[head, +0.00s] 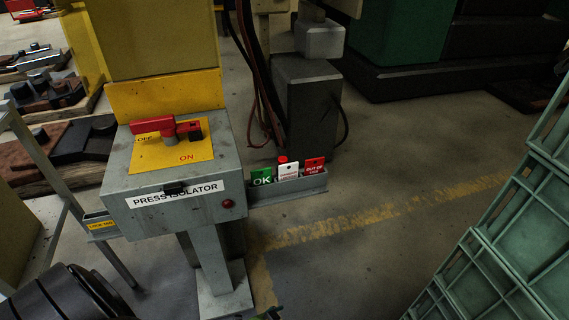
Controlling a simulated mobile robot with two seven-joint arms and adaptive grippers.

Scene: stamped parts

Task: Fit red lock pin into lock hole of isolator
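The press isolator (172,182) is a grey box on a post at the left, with a yellow plate marked OFF and ON on top. Its red handle (153,124) points left, by the OFF marking. A small dark block (195,130) sits by the handle's right end; I cannot tell whether the lock hole is there. A small red round-topped piece (283,159), perhaps the lock pin, shows among the tags in the grey tray (290,190) right of the isolator; its lower part is hidden.
Green, white and red tags (314,166) stand in the tray. A small yellow-labelled tray (101,226) is on the isolator's left side. Green crates (500,260) stand at the right. The floor between is clear, with a worn yellow line.

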